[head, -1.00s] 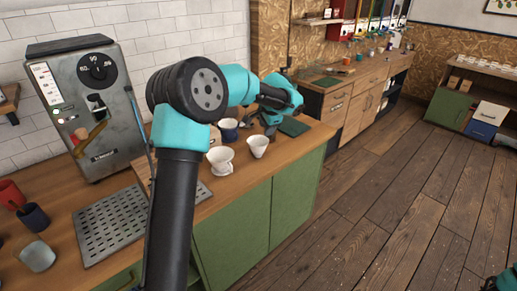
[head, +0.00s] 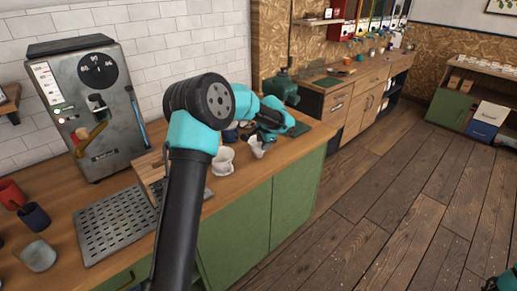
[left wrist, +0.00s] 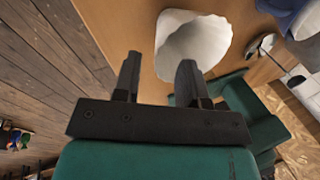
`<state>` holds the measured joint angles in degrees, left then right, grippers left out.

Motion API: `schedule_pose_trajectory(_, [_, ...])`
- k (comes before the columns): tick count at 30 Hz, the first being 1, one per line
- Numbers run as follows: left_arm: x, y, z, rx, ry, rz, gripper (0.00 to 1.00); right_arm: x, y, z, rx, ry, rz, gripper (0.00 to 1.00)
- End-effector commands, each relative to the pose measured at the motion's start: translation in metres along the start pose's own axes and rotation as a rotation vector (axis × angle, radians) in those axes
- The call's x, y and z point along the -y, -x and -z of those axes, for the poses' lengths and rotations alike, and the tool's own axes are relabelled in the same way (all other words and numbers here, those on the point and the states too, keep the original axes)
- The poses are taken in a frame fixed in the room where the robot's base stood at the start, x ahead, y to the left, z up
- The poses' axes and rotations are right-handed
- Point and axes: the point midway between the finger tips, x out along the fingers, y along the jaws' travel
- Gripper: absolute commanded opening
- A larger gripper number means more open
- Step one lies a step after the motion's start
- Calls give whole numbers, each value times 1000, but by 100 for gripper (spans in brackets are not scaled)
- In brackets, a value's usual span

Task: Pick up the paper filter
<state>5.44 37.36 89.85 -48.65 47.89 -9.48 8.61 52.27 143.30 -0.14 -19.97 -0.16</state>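The white paper filter (head: 255,150) stands on the wooden counter near its front edge, partly covered by my left gripper in the head view. In the left wrist view, the filter (left wrist: 205,40) is a white cone with a wavy rim, just beyond the fingertips. My left gripper (head: 262,141) is at the filter. In the left wrist view, its two fingers (left wrist: 160,66) are apart with nothing clearly held between them. Whether a finger touches the filter cannot be told.
A white dripper (head: 222,160) stands just left of the filter. A dark blue cup (head: 230,133) is behind it, partly hidden by my arm. A metal drip grate (head: 115,225) and a grey machine (head: 88,108) are on the left. The counter's front edge is close.

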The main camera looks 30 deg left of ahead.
Motion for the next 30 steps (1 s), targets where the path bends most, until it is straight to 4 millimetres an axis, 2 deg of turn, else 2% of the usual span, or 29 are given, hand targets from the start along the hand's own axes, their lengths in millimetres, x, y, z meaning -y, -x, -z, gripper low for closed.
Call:
schedule_pose_trajectory(13, [0, -49, 0, 1, 1, -1, 38, 0, 0, 0, 0, 0, 0, 43])
schedule_pose_trajectory(28, [0, -51, 0, 0, 0, 0, 38, 0, 0, 0, 0, 0, 0, 43])
schedule_pose_trajectory(30, [0, -51, 0, 0, 0, 0, 33, 0, 0, 0, 0, 0, 0, 43])
